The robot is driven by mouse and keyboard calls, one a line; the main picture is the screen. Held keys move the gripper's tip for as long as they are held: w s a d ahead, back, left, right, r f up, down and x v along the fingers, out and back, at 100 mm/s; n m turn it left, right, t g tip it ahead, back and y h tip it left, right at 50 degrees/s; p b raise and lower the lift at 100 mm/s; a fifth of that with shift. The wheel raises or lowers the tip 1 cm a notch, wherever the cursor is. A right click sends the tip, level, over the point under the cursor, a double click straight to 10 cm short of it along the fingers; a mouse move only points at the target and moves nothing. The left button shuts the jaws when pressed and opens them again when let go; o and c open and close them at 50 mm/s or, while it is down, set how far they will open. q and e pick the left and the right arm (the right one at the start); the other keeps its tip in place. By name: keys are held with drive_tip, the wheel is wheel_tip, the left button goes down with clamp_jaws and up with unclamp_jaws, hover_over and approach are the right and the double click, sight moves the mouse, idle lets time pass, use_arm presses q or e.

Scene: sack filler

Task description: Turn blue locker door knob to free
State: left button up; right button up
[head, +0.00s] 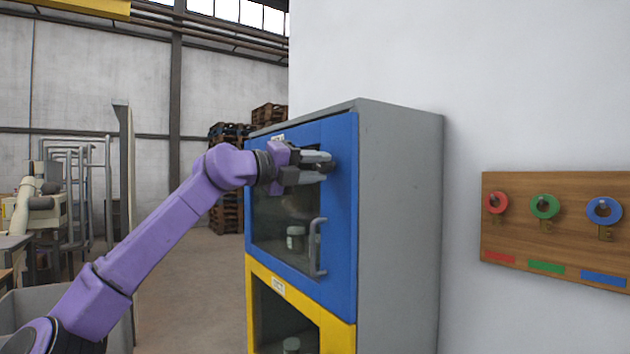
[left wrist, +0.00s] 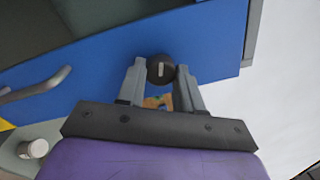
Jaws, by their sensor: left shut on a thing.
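The blue locker door (head: 340,220) is the upper door of a grey cabinet and looks closed. It has a window and a grey bar handle (head: 317,248). The dark round knob (left wrist: 160,69) sits on the blue door frame, with a pale mark that stands about upright in the left wrist view. My left gripper (head: 328,163) reaches in from the left and is shut on the knob, one finger on each side (left wrist: 160,75). In the head view the fingers mostly hide the knob. My right gripper is not in view.
A yellow door (head: 335,338) is below the blue one. The grey cabinet side (head: 400,220) stands against a white wall. A wooden board (head: 520,230) with red, green and blue key rings hangs at the right. Jars show behind the windows. Open floor is at the left.

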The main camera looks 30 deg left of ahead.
use_arm(q)
drive_tip(key=shift+f+n+b, duration=0.1)
drive_tip(key=shift+n+b, duration=0.85)
drive_tip(key=shift+n, duration=0.95)
drive_tip(key=o, duration=1)
drive_tip(key=shift+o, duration=0.2)
drive_tip(key=b+v, duration=0.4)
drive_tip(key=v, duration=0.6)
drive_tip(key=shift+s, duration=0.2)
